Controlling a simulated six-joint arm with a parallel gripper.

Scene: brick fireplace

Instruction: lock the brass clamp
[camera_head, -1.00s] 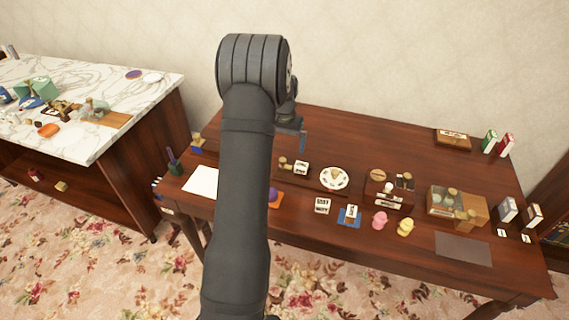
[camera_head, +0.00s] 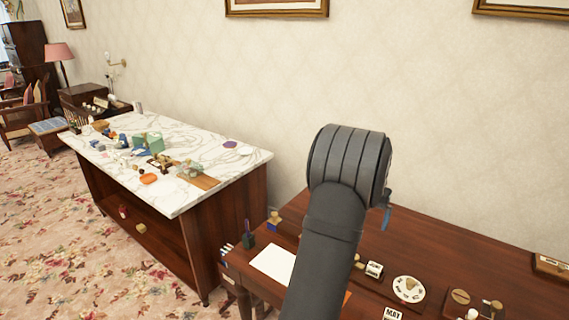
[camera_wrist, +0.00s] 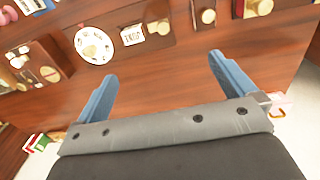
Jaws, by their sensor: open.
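My gripper (camera_wrist: 160,68) is open and empty in the wrist view, its two blue fingers spread above the brown wooden desk (camera_wrist: 165,80). In the head view my arm hides most of it; a bit of blue finger shows. I cannot single out the brass clamp with certainty. Small brass-coloured fittings (camera_wrist: 208,15) on dark wooden blocks lie beyond the fingers at the top of the wrist view. Small brass-coloured pieces also lie among the items on the marble-topped table (camera_head: 240,160) in the head view, too small to identify.
A white round dial plate (camera_head: 408,289) and a lettered block (camera_head: 374,269) sit on the desk. A white sheet (camera_head: 272,263) and a pen holder (camera_head: 248,234) are at its left end. An orange dish (camera_head: 149,179) lies on the marble table.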

